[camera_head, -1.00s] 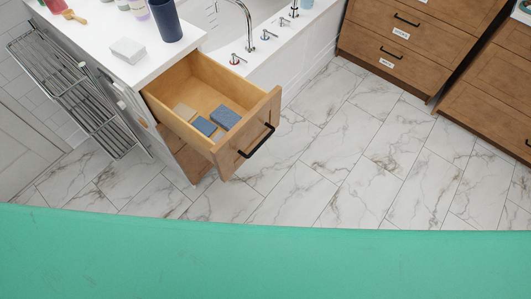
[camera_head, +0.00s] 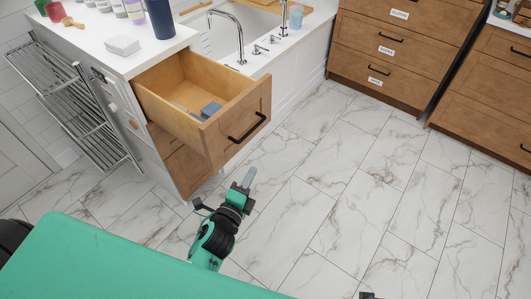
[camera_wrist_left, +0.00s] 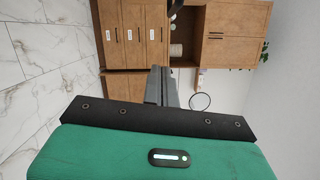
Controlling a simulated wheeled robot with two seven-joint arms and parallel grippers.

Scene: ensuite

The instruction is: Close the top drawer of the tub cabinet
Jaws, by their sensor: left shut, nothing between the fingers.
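The top drawer (camera_head: 236,123) of the tub cabinet (camera_head: 168,133) stands well open in the head view, with a black bar handle (camera_head: 248,128) on its wooden front. Blue items (camera_head: 210,109) lie inside it. My left gripper (camera_head: 248,177) is below and in front of the drawer front, apart from it, with its fingers shut and empty. In the left wrist view the shut fingers (camera_wrist_left: 157,86) point toward other cabinets across the room. The drawer does not show there. A small dark part at the bottom edge of the head view is too cropped to identify.
A bathtub with a tap (camera_head: 239,36) is behind the drawer. A towel rack (camera_head: 75,98) is at the left of the cabinet. Wooden cabinets (camera_head: 385,55) stand at the back right. The marble floor (camera_head: 370,190) is clear in the middle.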

